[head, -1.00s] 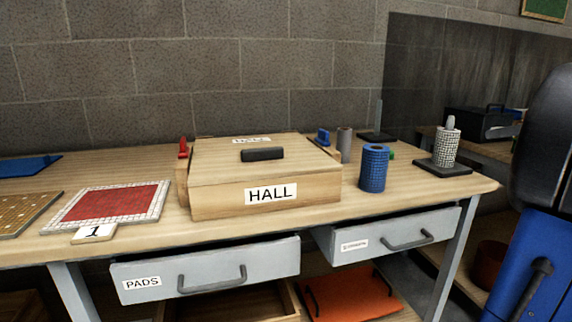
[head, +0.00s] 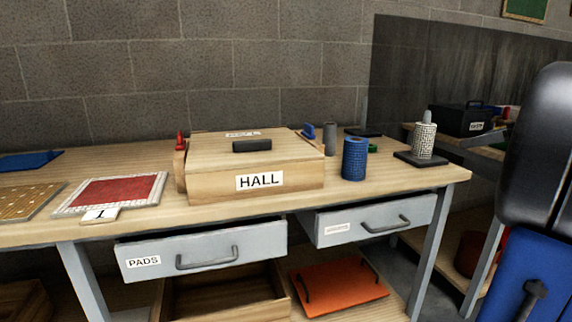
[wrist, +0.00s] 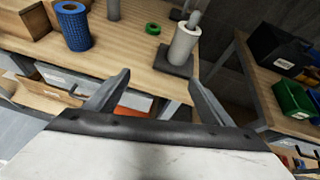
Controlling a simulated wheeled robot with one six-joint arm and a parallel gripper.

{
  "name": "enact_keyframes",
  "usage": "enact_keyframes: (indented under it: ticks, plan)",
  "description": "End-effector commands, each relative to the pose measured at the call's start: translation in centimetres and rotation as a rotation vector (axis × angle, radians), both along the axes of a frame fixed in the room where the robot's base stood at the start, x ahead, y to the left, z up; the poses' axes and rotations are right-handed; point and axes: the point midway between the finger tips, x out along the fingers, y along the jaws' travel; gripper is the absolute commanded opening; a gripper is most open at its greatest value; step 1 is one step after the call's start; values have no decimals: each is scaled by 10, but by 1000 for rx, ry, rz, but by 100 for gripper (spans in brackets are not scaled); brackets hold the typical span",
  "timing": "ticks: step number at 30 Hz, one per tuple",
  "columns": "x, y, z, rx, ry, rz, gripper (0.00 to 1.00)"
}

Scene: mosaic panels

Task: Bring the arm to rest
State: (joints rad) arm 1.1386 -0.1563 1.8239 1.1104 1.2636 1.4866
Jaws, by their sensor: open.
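My gripper (wrist: 157,95) shows in the wrist view with its two grey fingers spread apart and nothing between them. It is above the right front edge of the wooden workbench (wrist: 130,72), in front of a white roll on a dark stand. In the head view part of my arm (head: 545,150), black and blue, stands at the right edge. The fingers are out of the head view.
The bench (head: 400,182) holds a wooden HALL box (head: 215,183), a blue mesh roll (head: 354,160), a roll on a stand (head: 424,142) and a red panel (head: 112,190). Two drawers stand partly open: PADS (head: 200,256) and another (head: 375,220). An orange tray (head: 338,284) lies below.

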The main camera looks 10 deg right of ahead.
Motion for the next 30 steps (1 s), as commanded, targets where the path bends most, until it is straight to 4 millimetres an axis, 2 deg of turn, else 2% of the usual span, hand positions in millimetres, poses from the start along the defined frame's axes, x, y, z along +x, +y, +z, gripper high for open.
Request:
enact_keyframes:
  ticks: [8,14,21,30]
  plan:
    - [11,64,-27,-162,65,155,75]
    - [10,137,-63,-374,131,366,75]
    - [-10,219,-109,-660,182,661,75]
    - [-55,297,-165,-1026,191,1058,75]
